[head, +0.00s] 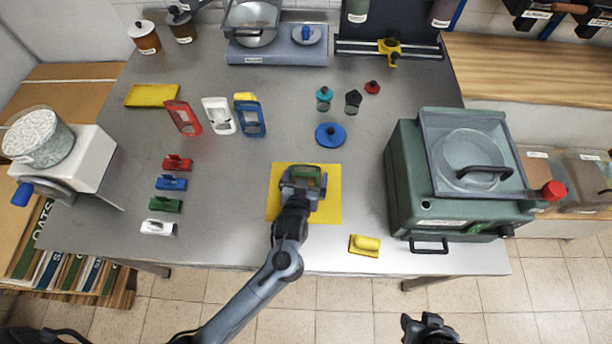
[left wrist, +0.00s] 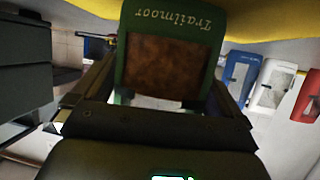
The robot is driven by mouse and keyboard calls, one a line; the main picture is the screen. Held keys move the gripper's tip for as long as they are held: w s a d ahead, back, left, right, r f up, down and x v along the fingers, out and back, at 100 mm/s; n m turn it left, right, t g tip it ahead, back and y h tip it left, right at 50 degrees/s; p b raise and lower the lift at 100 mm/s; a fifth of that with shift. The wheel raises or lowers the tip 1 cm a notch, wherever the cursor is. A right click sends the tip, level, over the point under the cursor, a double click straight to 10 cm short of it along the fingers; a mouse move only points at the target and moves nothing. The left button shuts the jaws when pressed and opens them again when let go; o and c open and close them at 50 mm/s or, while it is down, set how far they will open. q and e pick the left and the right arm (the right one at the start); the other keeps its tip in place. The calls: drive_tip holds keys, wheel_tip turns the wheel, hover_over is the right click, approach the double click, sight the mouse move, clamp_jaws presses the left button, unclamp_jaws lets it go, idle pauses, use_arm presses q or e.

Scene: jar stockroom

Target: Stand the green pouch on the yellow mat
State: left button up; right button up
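The green pouch (head: 323,181), with a brown panel and the word "Trailmoor", is between the fingers of my left gripper (head: 303,184), over the yellow mat (head: 331,211). In the left wrist view the pouch (left wrist: 168,62) fills the gap between the fingers, and my left gripper is shut on it. The mat shows as a yellow band (left wrist: 262,24) behind the pouch's far end. That end is cut off by the frame, so I cannot tell whether it touches the mat. My right gripper (head: 428,322) is at the bottom edge, off the table; its fingers are unclear.
A yellow block (head: 364,245) lies right of the mat. A large green machine (head: 407,185) stands further right. A blue lid (head: 330,138) lies behind the mat.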

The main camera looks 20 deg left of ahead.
use_arm(q)
drive_tip(key=shift+s+r, duration=0.1)
drive_tip(key=shift+r, duration=0.1)
drive_tip(key=shift+s+d+r, duration=0.1)
drive_tip(key=shift+s+r, duration=0.05)
drive_tip(key=shift+s, duration=0.15)
drive_tip(key=v, duration=1.1)
drive_tip(key=s+a+f+g+h, duration=0.1)
drive_tip(key=s, duration=0.1)
drive_tip(key=s+a+f+m+g+h, duration=0.1)
drive_tip(key=s+g, duration=0.1)
drive_tip(key=s+a+f+m+g+h, duration=0.1)
drive_tip(key=s, duration=0.1)
drive_tip(key=shift+g+h, duration=0.4)
drive_tip(key=s+a+g, duration=0.1)
drive_tip(key=s+a, duration=0.1)
drive_tip(key=s, duration=0.1)
drive_tip(key=s+a+m+g, duration=0.1)
drive_tip(key=s+g, duration=0.1)
drive_tip(key=s, duration=0.1)
drive_tip(key=s+a+m+g+y, duration=0.1)
drive_tip(key=s+a, duration=0.1)
drive_tip(key=s, duration=0.1)
drive_tip(key=shift+s+a+g, duration=0.15)
drive_tip(key=shift+a+g, duration=0.15)
drive_tip(key=shift+g, duration=0.1)
